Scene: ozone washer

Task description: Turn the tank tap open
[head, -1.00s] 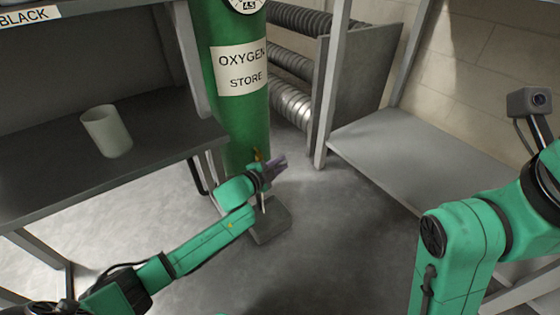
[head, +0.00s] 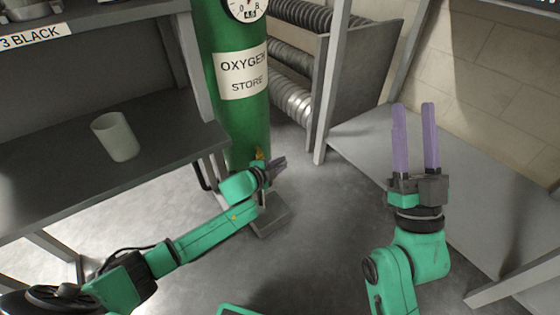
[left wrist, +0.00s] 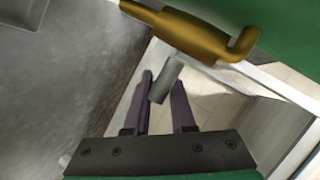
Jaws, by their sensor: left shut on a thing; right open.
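The oxygen tank (head: 243,115) is a tall green cylinder with an "OXYGEN STORE" label. Its small brass tap (head: 260,154) sits low on the front and is partly hidden by my left gripper (head: 278,163). The left wrist view shows the brass tap body (left wrist: 190,37) and its grey lever (left wrist: 166,80). In that view the lever reaches between the fingers of my left gripper (left wrist: 164,88), which is shut on it. My right gripper (head: 414,108) is open and empty, fingers pointing up the picture, well right of the tank.
A pale cup (head: 115,137) stands on the dark shelf (head: 50,185) at left. A grey shelf (head: 375,150) is at right, with a metal cabinet and ribbed pipes (head: 292,103) behind. A grey block (head: 270,222) lies on the floor below the tap. The floor between is clear.

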